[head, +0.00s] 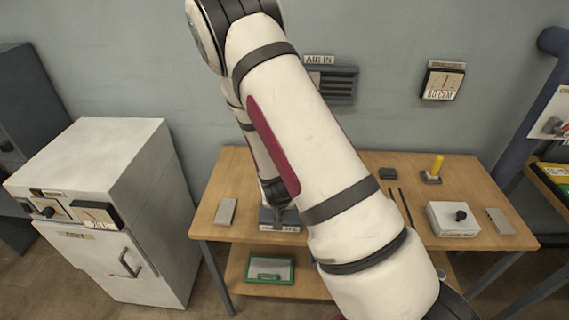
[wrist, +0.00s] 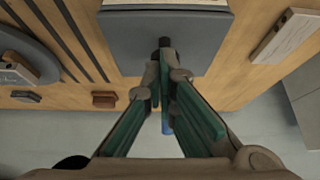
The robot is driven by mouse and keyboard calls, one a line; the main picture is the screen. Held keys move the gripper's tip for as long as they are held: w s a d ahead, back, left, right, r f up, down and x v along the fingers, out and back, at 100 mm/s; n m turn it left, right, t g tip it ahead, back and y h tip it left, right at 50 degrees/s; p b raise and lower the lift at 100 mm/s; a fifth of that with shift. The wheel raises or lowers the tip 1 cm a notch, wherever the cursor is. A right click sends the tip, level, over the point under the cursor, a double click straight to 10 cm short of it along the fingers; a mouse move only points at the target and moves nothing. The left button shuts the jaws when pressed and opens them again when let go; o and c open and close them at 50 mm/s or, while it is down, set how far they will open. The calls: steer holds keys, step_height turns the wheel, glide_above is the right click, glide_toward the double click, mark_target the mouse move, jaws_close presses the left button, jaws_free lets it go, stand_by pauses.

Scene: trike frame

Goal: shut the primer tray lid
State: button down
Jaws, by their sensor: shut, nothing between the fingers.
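A dark grey tray with a flat lid (head: 291,217) and a small label on its front sits on the wooden bench, below my arm in the head view. I take it as the primer tray; the label is too small to read. In the wrist view its grey lid panel (wrist: 125,40) fills the top middle, with a small black knob at its near edge. My gripper (wrist: 164,62) is shut and empty, its tips at or just over that knob; I cannot tell whether they touch. My arm hides part of the tray, and the lid's angle is unclear.
The bench (head: 217,190) also carries a small pale block (head: 227,211) on the left, and a white box with a black knob (head: 453,219) on the right. A green-framed case (head: 270,269) lies on the lower shelf. A white cabinet (head: 110,200) stands left.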

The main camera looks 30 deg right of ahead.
steer(key=s+a+r+p, duration=0.1)
steer(key=s+a+r, duration=0.4)
steer(key=s, duration=0.3)
steer(key=shift+a+r, duration=0.2)
steer(key=shift+r, duration=0.6)
steer(key=a+r+n+y, duration=0.1)
steer(key=a+r+y, duration=0.15)
steer(key=r, duration=0.65)
steer(key=a+r+n+y, duration=0.15)
steer(key=a+r, duration=0.25)
steer(key=r, duration=0.5)
steer(key=s+r+n+b, duration=0.2)
steer(key=s+r+n, duration=0.2)
steer(key=s+r, duration=0.9)
steer(key=shift+s+r+t+h, duration=0.25)
steer(key=shift+s+t+h, duration=0.05)
steer(key=shift+s, duration=0.45)
